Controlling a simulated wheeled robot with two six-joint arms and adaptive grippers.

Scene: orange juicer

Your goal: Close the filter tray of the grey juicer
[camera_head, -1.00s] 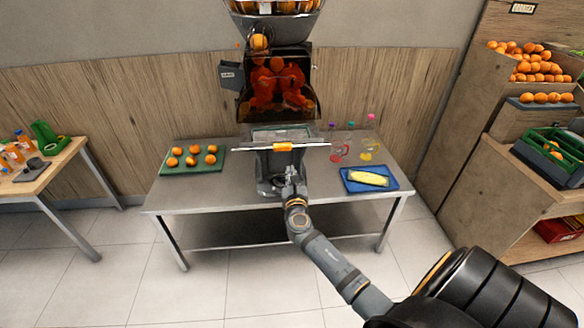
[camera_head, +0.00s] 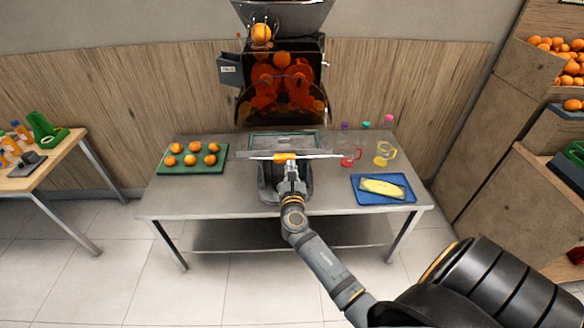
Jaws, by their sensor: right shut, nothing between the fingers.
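The grey juicer (camera_head: 262,192) stands on the steel table, with an orange-tinted front cover (camera_head: 283,92) over its pressing parts. Its filter tray (camera_head: 285,144) sticks out at the front below the cover, with a long pale front edge and an orange handle (camera_head: 284,156) in the middle. My right gripper (camera_head: 290,168) is shut and empty. It is at the front of the tray, just below the handle; whether it touches the handle cannot be told. My left gripper is not in view.
A green board (camera_head: 218,166) with several oranges lies left of the juicer. A blue tray (camera_head: 402,196) with a yellow item lies to the right, near jugs (camera_head: 384,154). The steel table (camera_head: 170,204) has bare room at its front left. Shelves (camera_head: 478,165) stand at the right.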

